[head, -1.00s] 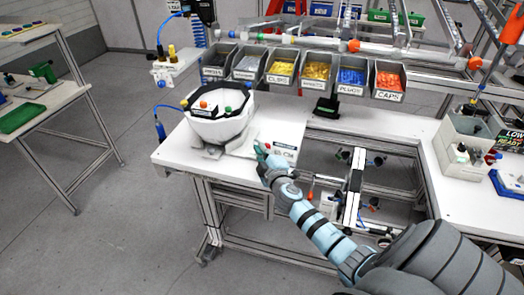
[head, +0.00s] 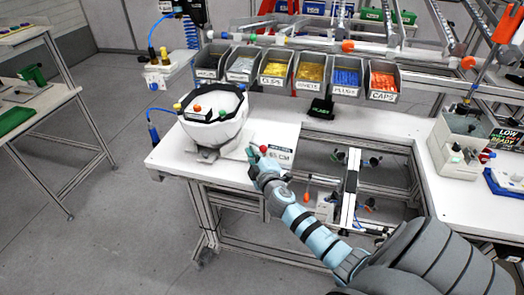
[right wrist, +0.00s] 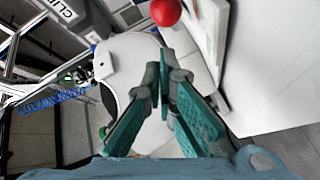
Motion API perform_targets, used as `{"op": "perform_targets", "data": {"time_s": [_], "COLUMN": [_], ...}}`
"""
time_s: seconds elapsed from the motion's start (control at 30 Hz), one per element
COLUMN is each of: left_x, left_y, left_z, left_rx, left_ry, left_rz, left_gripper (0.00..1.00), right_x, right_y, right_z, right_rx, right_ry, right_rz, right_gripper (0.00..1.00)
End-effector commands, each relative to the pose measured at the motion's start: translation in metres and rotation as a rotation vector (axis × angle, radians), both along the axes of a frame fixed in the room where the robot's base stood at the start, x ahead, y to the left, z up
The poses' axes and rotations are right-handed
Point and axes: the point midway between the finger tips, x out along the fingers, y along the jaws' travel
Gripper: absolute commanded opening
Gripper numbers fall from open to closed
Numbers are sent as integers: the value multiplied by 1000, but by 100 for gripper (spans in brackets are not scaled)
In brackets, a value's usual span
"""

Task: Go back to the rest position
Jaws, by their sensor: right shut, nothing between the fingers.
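My right gripper (head: 253,156) is over the white bench top, just right of the white helmet shell (head: 212,130) and beside a small red ball (head: 264,149). In the right wrist view its teal fingers (right wrist: 162,80) are shut with nothing between them. The helmet shell (right wrist: 130,58) lies beyond the fingertips there, and the red ball (right wrist: 166,11) is at the top. The shell sits on a stand, open side up, with coloured knobs on its rim. My left gripper is not in view.
A row of labelled bins (head: 296,72) stands behind the work area. A white label plate (head: 280,158) lies close to the gripper. A second bench (head: 30,105) is at the left, with open floor between.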

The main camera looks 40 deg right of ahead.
Motion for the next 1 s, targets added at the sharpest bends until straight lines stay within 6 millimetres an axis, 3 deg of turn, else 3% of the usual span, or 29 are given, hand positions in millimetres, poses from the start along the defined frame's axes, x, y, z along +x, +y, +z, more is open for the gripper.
{"op": "perform_targets", "data": {"time_s": [0.03,0.2,0.4,0.73,0.87,1.0], "left_x": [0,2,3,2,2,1], "left_y": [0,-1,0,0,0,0], "left_z": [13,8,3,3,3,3], "left_rx": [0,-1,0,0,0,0], "left_ry": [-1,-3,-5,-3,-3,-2], "left_rz": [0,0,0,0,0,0], "left_gripper": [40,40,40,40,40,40], "right_x": [1,-50,-89,-97,-128,-187], "right_y": [12,27,37,38,38,58], "right_z": [13,13,17,18,-5,-51], "right_rx": [5,0,-2,11,192,489], "right_ry": [-3,-1,-3,0,75,266], "right_rz": [2,4,3,-7,-121,-281], "right_gripper": [0,0,0,0,0,0]}}
